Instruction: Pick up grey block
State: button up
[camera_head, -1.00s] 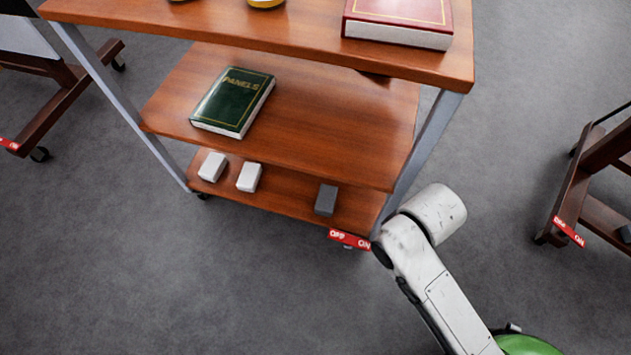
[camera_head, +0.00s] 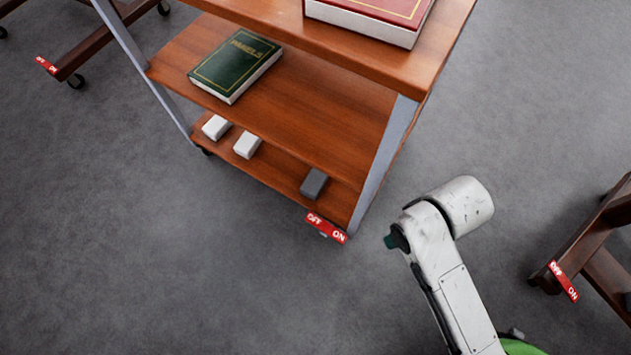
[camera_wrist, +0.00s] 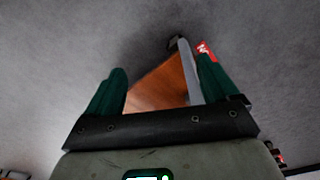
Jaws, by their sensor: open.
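The grey block (camera_head: 314,183) lies on the bottom shelf (camera_head: 268,171) of a wooden cart, near its right end. It is dark grey and box-shaped. My arm stands to the right of the cart in the head view, with a clear gap to the block. My gripper (camera_wrist: 163,80) shows in the wrist view with two green fingers spread wide and nothing between them. Part of the cart's wood (camera_wrist: 160,88) shows beyond the fingers. The grey block cannot be made out in the wrist view.
Two white blocks (camera_head: 216,127) (camera_head: 247,145) lie left on the same shelf. A green book (camera_head: 235,65) lies on the middle shelf, a red book (camera_head: 375,14) on top. A metal post (camera_head: 385,165) and red OFF/ON tag (camera_head: 326,228) mark the near right corner. Floor in front is clear.

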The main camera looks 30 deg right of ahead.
aim_at(314, 183)
jog(key=k+j+z, duration=0.1)
jog(key=j+z, duration=0.15)
jog(key=k+j+z, duration=0.25)
jog(key=i+j+z, duration=0.1)
jog(key=i, duration=0.2)
jog(key=i+j+z, duration=0.15)
jog(key=i, duration=0.2)
